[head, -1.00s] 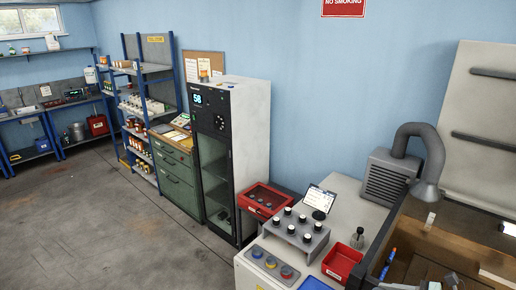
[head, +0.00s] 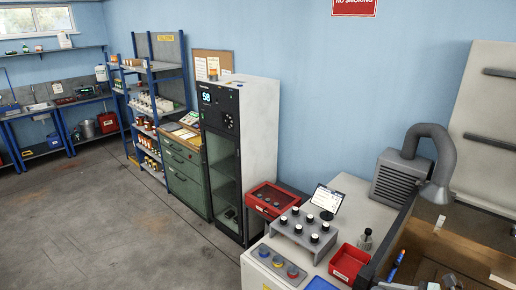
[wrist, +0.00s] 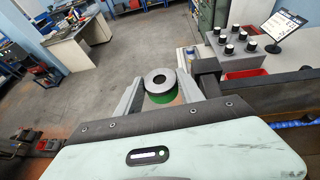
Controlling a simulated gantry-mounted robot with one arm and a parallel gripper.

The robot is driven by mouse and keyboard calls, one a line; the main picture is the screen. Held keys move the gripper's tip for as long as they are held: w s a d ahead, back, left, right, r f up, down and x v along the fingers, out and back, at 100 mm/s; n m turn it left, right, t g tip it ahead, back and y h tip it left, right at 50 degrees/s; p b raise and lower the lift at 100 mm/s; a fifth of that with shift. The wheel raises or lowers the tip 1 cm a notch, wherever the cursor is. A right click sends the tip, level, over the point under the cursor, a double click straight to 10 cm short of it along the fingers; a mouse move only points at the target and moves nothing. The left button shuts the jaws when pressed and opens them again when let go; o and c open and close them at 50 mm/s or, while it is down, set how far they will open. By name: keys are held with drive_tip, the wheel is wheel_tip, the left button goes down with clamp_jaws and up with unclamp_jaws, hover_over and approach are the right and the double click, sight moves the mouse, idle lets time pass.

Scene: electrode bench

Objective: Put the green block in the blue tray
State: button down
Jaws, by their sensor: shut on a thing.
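My gripper (wrist: 160,92) is in the wrist view, with a grey finger on each side of a round green piece, which I take for the green block (wrist: 163,97). A grey ring with a dark hole covers its top. The fingers are shut on it, and the floor shows beyond. In the head view, a blue thing at the bottom edge of the bench, perhaps the blue tray (head: 319,284), is mostly cut off. I cannot make out my gripper or the green block in the head view.
A red tray (head: 275,199) lies behind. A grey fume hose (head: 436,160) rises at the right.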

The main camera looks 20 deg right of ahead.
drive_tip(key=shift+w+a+f, duration=0.25)
drive_tip(key=shift+w+f, duration=0.15)
drive_tip(key=shift+f, duration=0.05)
drive_tip(key=shift+w+a, duration=0.15)
drive_tip(key=shift+w, duration=0.2)
drive_tip(key=shift+w+f, duration=0.1)
drive_tip(key=shift+a+f, duration=0.15)
drive_tip(key=shift+a, duration=0.25)
drive_tip(key=shift+w, duration=0.15)
drive_tip(key=shift+w+d+b, duration=0.15)
drive_tip(key=shift+d+b, duration=0.1)
drive_tip(key=shift+b, duration=0.05)
drive_tip(key=shift+w, duration=0.1)
drive_tip(key=shift+d, duration=0.1)
